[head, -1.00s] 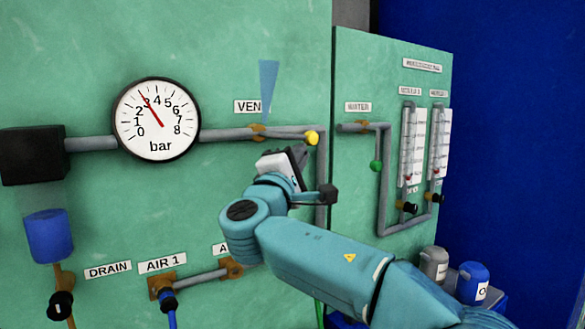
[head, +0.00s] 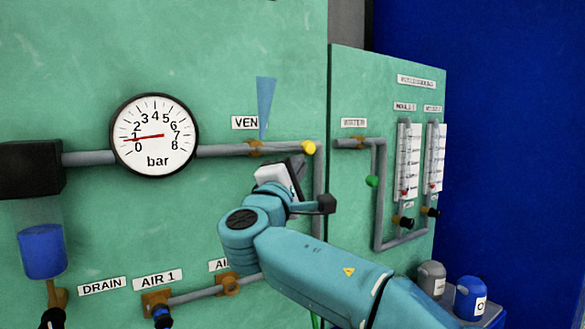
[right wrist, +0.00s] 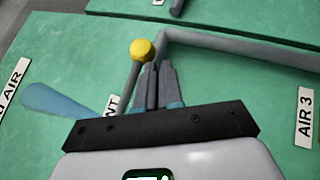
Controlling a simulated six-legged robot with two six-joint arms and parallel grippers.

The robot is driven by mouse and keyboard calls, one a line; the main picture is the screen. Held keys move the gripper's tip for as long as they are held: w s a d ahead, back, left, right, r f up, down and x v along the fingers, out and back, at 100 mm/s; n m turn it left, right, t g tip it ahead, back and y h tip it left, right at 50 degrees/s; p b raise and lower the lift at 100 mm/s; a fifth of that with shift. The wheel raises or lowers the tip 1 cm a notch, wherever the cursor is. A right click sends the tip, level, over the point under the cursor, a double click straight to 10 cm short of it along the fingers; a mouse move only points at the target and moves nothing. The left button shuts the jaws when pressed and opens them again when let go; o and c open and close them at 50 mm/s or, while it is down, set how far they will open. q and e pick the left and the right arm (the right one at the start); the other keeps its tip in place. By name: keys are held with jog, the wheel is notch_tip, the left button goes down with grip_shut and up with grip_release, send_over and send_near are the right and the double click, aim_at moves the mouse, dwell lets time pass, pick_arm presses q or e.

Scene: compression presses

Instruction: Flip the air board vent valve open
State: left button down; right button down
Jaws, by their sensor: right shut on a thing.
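The vent valve is a brown body (head: 255,148) on the pipe below the label VENT (head: 245,122). Its grey lever with a yellow knob (head: 308,147) lies along the pipe, pointing right. The knob (right wrist: 142,50) and lever stem (right wrist: 130,86) also show in the right wrist view. A blue tapered shape (head: 266,100) rises above the valve. My right gripper (head: 297,165) is just below the knob, its fingers (right wrist: 160,83) close together at the lever; their exact contact is hard to see. My left gripper is out of view.
A pressure gauge (head: 154,135) reads between 0 and 1 bar. The AIR 1 valve (head: 156,300) and a pipe lie below. A second panel (head: 350,80) to the right carries a water line with a green knob (head: 372,181) and flow meters (head: 408,160).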

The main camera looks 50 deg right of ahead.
jog(key=s+a+f+b, duration=0.1)
jog(key=s+f+b, duration=0.3)
jog(key=f+b, duration=0.3)
notch_tip(320, 180, down, 5)
jog(key=shift+s+a+f+b, duration=0.1)
jog(key=shift+s+a+b, duration=0.1)
jog(key=shift+s+b, duration=0.1)
jog(key=shift+a, duration=0.1)
